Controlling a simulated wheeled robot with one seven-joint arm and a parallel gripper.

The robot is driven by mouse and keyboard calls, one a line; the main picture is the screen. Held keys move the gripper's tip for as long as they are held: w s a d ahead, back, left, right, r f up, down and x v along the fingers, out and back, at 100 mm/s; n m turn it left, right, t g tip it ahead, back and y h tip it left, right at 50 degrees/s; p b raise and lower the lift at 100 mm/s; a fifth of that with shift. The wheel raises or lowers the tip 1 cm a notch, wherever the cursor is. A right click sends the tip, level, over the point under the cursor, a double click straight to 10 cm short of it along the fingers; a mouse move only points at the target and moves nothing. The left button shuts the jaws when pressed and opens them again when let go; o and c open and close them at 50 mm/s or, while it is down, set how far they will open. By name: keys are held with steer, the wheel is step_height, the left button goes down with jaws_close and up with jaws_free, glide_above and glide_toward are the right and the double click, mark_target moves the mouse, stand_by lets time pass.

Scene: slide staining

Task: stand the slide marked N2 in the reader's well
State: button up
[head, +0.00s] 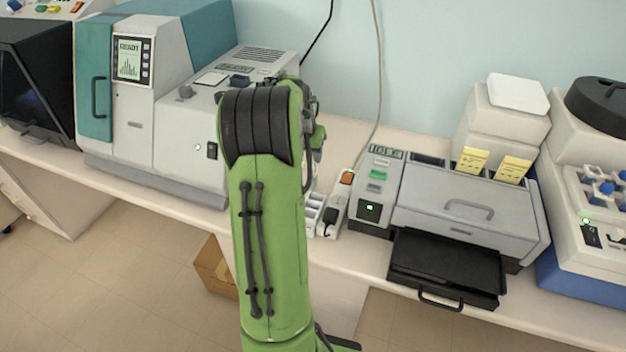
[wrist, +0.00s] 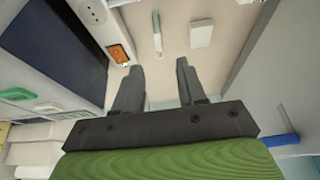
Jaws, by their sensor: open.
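My gripper (wrist: 159,68) is open in the wrist view, with nothing between its dark fingers. In the head view my green arm hides most of it. Two yellow-labelled pieces, one on the left (head: 472,160) and one on the right (head: 513,169), stand upright at the back of a grey machine (head: 440,190) with an IDLE display. Their writing is too small to read, so I cannot tell which slide is N2. I cannot tell which opening is the reader's well. A slim pale piece with a green end (wrist: 157,32) lies beyond the fingers in the wrist view.
A black tray (head: 447,262) with a handle juts out at the grey machine's front. A teal and white machine (head: 165,90) showing READY stands left of my arm. A power strip with an orange switch (head: 347,177) lies between them. The bench's front strip looks narrow.

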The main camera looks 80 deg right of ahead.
mark_target(313, 167)
steer(key=x, duration=0.9)
steer(key=shift+s+d+f, duration=0.1)
steer(key=shift+s+d, duration=0.05)
jaws_close()
